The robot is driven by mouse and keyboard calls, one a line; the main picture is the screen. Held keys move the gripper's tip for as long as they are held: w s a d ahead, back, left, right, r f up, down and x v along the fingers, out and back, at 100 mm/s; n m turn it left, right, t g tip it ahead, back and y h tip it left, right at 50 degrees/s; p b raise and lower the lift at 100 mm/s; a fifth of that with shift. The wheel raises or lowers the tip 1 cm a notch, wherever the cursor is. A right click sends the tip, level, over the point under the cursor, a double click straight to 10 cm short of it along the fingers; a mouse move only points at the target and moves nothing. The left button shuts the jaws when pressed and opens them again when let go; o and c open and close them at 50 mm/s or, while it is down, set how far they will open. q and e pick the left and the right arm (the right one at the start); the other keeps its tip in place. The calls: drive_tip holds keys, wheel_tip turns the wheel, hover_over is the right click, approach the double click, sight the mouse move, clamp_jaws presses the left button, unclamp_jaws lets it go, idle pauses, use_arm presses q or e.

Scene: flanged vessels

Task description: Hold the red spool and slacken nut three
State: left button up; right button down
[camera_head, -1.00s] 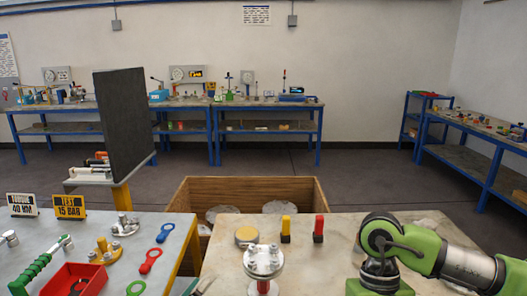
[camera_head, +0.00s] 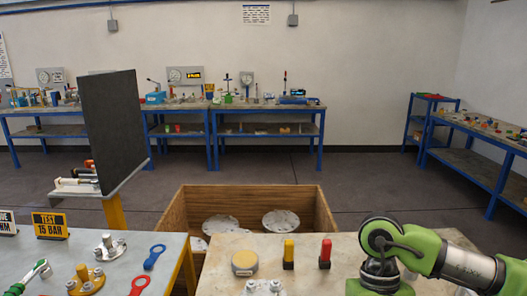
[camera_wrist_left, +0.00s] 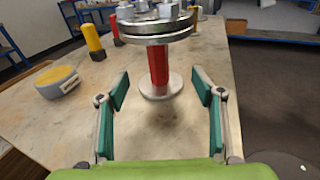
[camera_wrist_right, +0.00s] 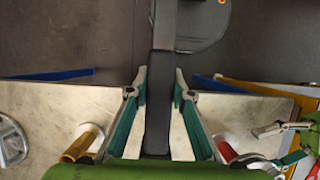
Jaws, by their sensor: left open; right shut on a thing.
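The red spool (camera_wrist_left: 158,68) stands upright on the table, with a round grey base and a bolted flange (camera_wrist_left: 155,28) on top. The flange also shows at the bottom edge of the head view (camera_head: 262,288). Several nuts sit on the flange; which one is nut three I cannot tell. My left gripper (camera_wrist_left: 160,90) is open, its fingers to either side of the red neck in the picture, seemingly short of it and not touching. My right gripper (camera_wrist_right: 160,95) is shut on a dark bar-like tool (camera_wrist_right: 158,100); its far end is unclear.
A yellow marker (camera_head: 289,255), a red marker (camera_head: 325,254) and a round yellow-topped tin (camera_head: 244,263) stand on the table. Behind is a wooden crate (camera_head: 180,212) holding pale discs. The left table (camera_head: 130,258) carries fittings and coloured wrenches; a dark panel (camera_head: 112,130) rises behind it.

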use_arm(q)
drive_tip(key=x, duration=0.5)
drive_tip(key=shift+w+f+b, duration=0.1)
drive_tip(key=shift+f+b, duration=0.1)
drive_tip(key=shift+b, duration=0.2)
use_arm(e)
drive_tip(key=shift+w+f, duration=0.15)
drive_tip(key=shift+f, duration=0.1)
use_arm(q)
drive_tip(key=shift+b+x, duration=0.35)
drive_tip(key=shift+x, duration=0.75)
use_arm(e)
drive_tip(key=shift+f, duration=0.35)
use_arm(q)
drive_tip(key=shift+r, duration=0.15)
drive_tip(key=c, duration=1.6)
drive_tip(key=shift+o, duration=0.2)
